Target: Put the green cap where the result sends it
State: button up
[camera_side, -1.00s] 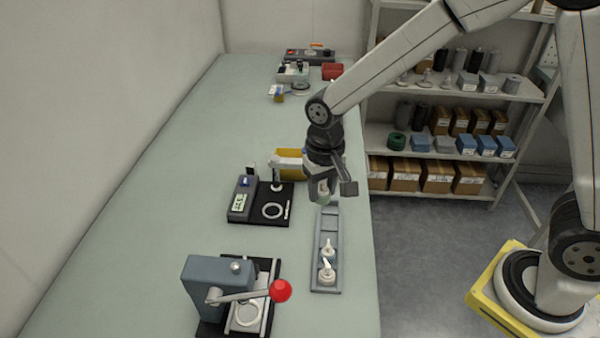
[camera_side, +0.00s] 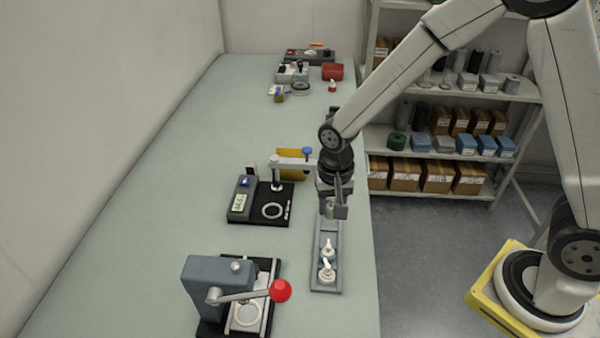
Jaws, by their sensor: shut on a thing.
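My gripper (camera_side: 334,208) points down at the far end of the long grey tray (camera_side: 315,287). It is shut on the green cap (camera_side: 329,209), which shows only as a small pale green patch between the jaws; the fingers hide the rest. I cannot tell whether the cap is touching the tray or just above it. Left of the tray is a black test station with a lit display (camera_side: 240,203) and an empty-looking ring (camera_side: 272,211). The display's text is too small to read.
A lever press with a red ball (camera_side: 280,291) stands at the front. A red bin (camera_side: 333,72) is far back. The bench's left side is clear.

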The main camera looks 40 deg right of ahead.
aim_at(330, 229)
jog(key=shift+f, duration=0.25)
jog(key=shift+f, duration=3.1)
jog(key=shift+f, duration=0.7)
jog(key=o, duration=0.9)
jog(key=shift+r, duration=0.15)
jog(key=shift+r, duration=3.4)
